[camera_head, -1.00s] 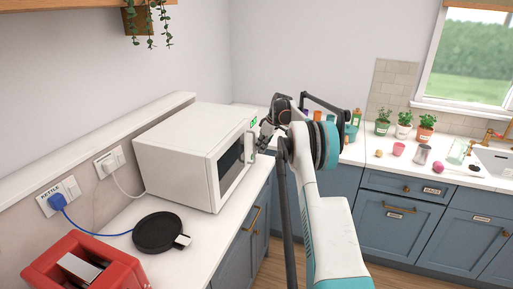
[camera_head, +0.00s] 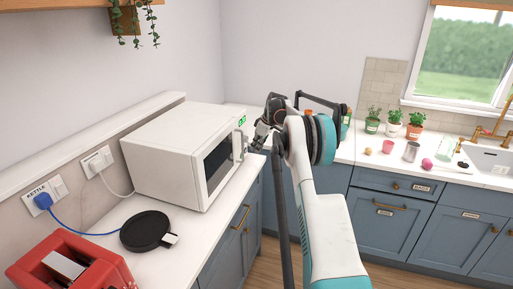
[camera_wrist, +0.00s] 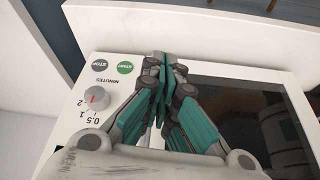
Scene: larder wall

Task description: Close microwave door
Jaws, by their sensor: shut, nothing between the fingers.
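The white microwave (camera_head: 165,150) stands on the left counter. Its door (camera_head: 217,165), with a dark window, looks flush or nearly flush with the front; I cannot tell whether a small gap remains. A pale handle (camera_head: 239,148) shows near the door's right side. My gripper (camera_head: 261,135) is just right of the microwave front, close to the handle, partly hidden by my arm. In the wrist view my gripper (camera_wrist: 165,62) has its fingers together with nothing between them, over the microwave front between the control panel (camera_wrist: 108,85) and the dark door window (camera_wrist: 245,110). Contact is unclear.
A black pan-like disc (camera_head: 146,230) and a red toaster (camera_head: 70,265) sit on the counter left of my arm. Plants (camera_head: 393,122) and small items line the right counter (camera_head: 375,160). Blue cabinets (camera_head: 390,215) stand below. Wooden floor shows between the counters.

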